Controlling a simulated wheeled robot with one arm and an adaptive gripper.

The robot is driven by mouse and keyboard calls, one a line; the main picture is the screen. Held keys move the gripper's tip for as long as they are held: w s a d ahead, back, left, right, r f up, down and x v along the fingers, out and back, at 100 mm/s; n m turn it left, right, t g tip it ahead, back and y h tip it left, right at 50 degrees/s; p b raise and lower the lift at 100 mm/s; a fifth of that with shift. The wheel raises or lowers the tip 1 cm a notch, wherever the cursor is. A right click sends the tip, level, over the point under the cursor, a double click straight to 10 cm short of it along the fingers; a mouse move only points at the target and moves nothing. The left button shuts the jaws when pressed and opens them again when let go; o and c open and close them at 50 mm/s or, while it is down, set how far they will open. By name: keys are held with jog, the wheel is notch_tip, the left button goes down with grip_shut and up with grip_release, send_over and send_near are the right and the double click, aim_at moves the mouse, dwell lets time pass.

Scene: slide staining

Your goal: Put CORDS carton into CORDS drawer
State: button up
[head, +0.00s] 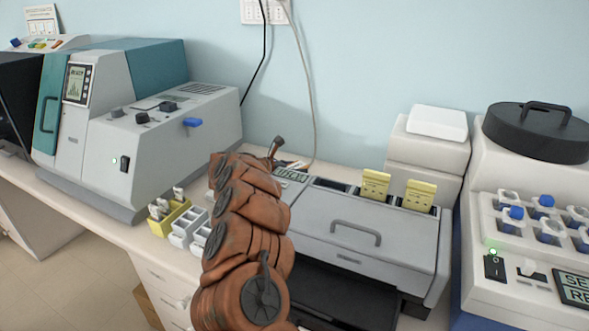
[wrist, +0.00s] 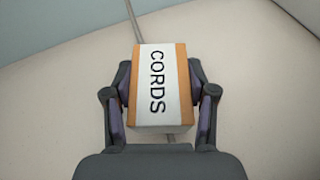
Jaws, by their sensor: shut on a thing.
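The CORDS carton (wrist: 160,85) is a small orange box with a white band lettered CORDS, seen in the wrist view. My gripper (wrist: 160,92) is shut on it, one dark finger against each side. A pale surface lies behind the carton. In the head view my arm hides most of the gripper, and I cannot make out the carton clearly there. I cannot read any drawer label, so I cannot tell which is the CORDS drawer.
A grey machine with a handled lid (head: 350,250) and yellow slide holders (head: 375,186) stands right of my arm. A teal and grey instrument (head: 170,120) stands at left. Small yellow and white racks (head: 185,228) sit near the bench edge. A stainer with blue-capped jars (head: 530,230) is at right.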

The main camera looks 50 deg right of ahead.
jog(key=shift+f+b, duration=0.2)
jog(key=shift+b, duration=0.15)
jog(key=o, duration=1.1)
jog(key=shift+r, duration=0.1)
jog(key=shift+o, duration=0.2)
jog(key=shift+r+p, duration=0.15)
jog(key=shift+p, duration=0.15)
